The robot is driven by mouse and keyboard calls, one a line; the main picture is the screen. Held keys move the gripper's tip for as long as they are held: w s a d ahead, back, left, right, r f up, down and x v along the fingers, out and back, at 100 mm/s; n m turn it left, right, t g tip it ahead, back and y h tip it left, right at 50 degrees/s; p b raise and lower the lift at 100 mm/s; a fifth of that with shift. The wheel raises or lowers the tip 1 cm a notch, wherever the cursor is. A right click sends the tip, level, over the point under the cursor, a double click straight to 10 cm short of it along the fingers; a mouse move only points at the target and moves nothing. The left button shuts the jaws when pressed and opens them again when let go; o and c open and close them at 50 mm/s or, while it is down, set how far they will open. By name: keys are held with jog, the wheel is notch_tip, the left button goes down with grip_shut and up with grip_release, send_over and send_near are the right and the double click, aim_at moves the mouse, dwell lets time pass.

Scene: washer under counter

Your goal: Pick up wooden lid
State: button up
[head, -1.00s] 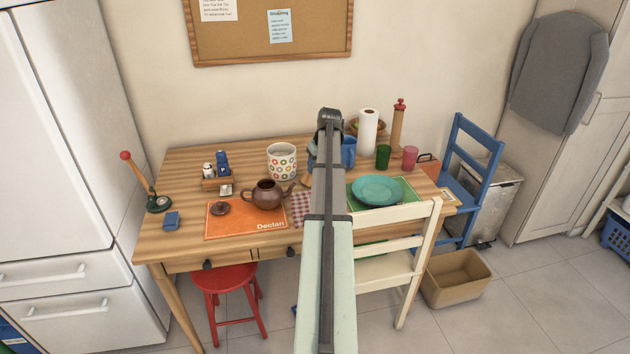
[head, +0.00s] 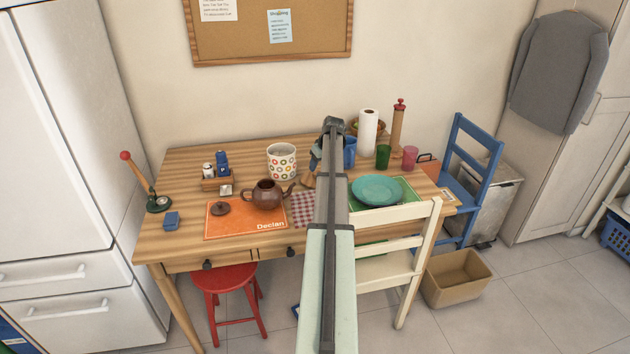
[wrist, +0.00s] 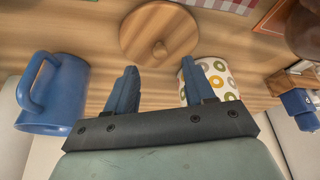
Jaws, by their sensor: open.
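The wooden lid (wrist: 158,38) is a round, flat wooden disc with a small knob, lying on the wooden table in the wrist view. In the head view only its left part (head: 308,182) shows beside my arm, which hides the rest. My gripper (wrist: 157,82) has its two blue fingers spread apart with nothing between them. The lid lies beyond the fingertips in the wrist view, apart from them. In the head view my gripper (head: 315,158) is mostly hidden behind my arm, with a bit of blue finger showing.
A blue mug (wrist: 55,93) and a dotted white canister (wrist: 210,78) flank the fingers in the wrist view. A brown teapot (head: 267,194) stands left of the lid on an orange placemat (head: 225,230). A checkered cloth (head: 302,209) and a teal plate (head: 377,190) lie nearby.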

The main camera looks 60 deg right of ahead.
aim_at(315, 173)
jog(key=shift+x, duration=2.85)
jog(key=shift+w+r, duration=0.15)
jog(key=shift+w, duration=0.05)
grip_shut()
